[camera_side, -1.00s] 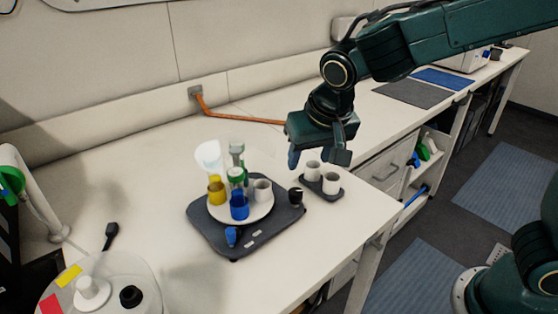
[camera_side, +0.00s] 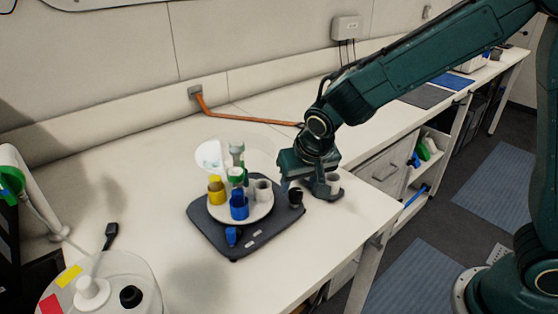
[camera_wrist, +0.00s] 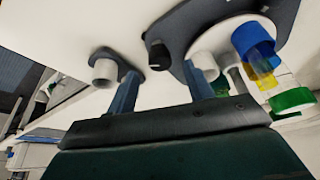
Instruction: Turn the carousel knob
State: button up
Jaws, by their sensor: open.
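The carousel is a white round plate (camera_side: 222,213) on a dark grey base (camera_side: 262,238). A black knob (camera_side: 296,196) stands at the base's right corner; the wrist view also shows this knob (camera_wrist: 157,54). A blue knob-like piece (camera_side: 232,236) sits at the base's front edge. My gripper (camera_side: 301,186) points down close behind the black knob, with nothing held. In the wrist view my gripper (camera_wrist: 162,88) has its fingers apart, and the knob appears between and beyond the fingertips. I cannot tell whether they touch it.
The plate carries a yellow cup (camera_side: 216,190), a blue cup (camera_side: 239,206), a green-lidded tube and a white cup (camera_side: 263,190). Front left, a clear domed container (camera_side: 110,285).

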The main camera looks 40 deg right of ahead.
aim_at(296, 192)
jog(key=shift+x, duration=2.05)
jog(key=c, duration=1)
